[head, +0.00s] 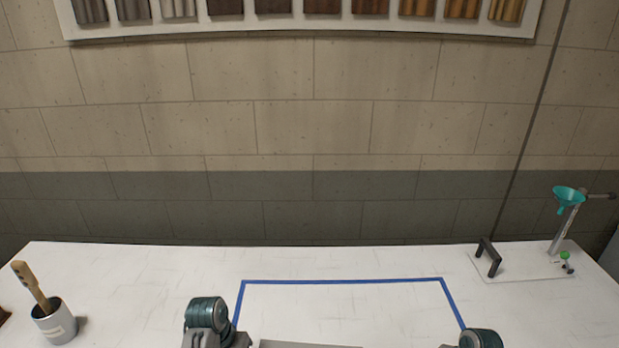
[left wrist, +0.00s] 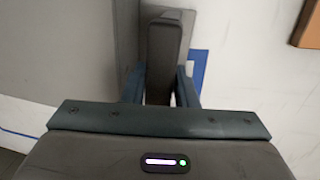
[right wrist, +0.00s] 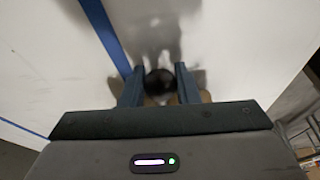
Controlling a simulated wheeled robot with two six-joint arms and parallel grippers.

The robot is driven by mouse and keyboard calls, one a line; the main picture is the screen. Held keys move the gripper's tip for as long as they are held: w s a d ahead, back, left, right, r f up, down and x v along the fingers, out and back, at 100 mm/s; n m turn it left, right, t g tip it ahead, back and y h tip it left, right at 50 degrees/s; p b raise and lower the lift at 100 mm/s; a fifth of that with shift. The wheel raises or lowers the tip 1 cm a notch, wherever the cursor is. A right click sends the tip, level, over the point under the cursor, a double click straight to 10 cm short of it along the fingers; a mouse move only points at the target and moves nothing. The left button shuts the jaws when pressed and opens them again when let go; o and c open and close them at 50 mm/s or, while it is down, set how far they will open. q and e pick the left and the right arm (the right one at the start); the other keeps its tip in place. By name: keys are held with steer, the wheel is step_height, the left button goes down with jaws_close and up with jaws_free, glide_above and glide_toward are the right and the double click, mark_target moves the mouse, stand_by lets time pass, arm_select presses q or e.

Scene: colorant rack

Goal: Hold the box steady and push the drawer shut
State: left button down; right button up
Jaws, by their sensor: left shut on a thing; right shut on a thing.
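A grey box (left wrist: 75,45) fills the left of the left wrist view. Only a thin grey edge (head: 310,344) shows at the bottom of the head view. My left gripper (left wrist: 160,76) is shut on a dark grey upright bar (left wrist: 164,50) beside the box's grey side. My right gripper (right wrist: 159,74) is shut on a small dark round knob (right wrist: 158,82) above the white table. I cannot tell whether the knob is on the drawer. The drawer's front and its opening are hidden.
Blue tape (head: 340,281) marks an outline on the white table (head: 140,285). A grey cup with a wooden-handled brush (head: 55,325) stands at the left. The table's back middle is clear.

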arm_select(q)
steer(key=shift+d, duration=0.1)
arm_select(e)
steer(key=shift+a, duration=0.45)
steer(key=shift+w+a, duration=0.1)
steer(key=shift+a, duration=0.9)
steer(key=shift+w+a, duration=0.1)
steer(key=shift+a, duration=0.9)
steer(key=shift+w+a, duration=0.1)
steer(key=shift+a, duration=0.85)
